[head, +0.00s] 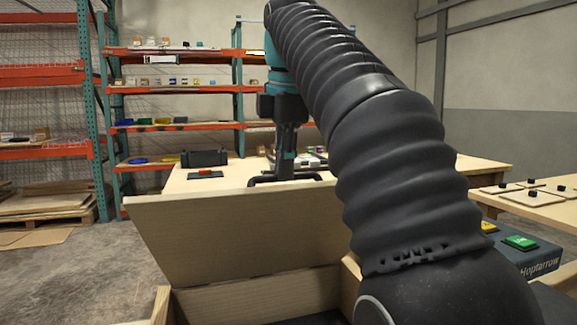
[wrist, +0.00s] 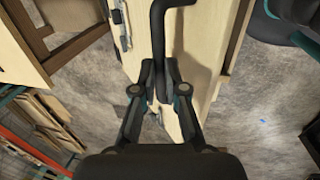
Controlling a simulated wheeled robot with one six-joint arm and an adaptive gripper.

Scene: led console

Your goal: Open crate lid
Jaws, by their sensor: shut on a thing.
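The crate lid (head: 240,235) is a pale wooden board, raised and standing tilted up at the back of the crate. The crate (head: 255,300) is open below it, and part of its dark inside shows at the bottom of the head view. A black bar handle (head: 262,180) shows at the lid's top edge. My gripper (head: 287,165) is shut on this handle. In the wrist view the handle (wrist: 158,45) runs between the fingers of my gripper (wrist: 161,95), with the pale lid (wrist: 135,30) beside it. My arm hides the crate's right part.
A wooden table (head: 205,183) behind the lid bears a black box (head: 204,158) and a red button (head: 205,172). Shelves (head: 175,88) stand at the back. At right are a console (head: 530,260) with a green button (head: 520,242) and a side table (head: 545,200). Floor is clear at left.

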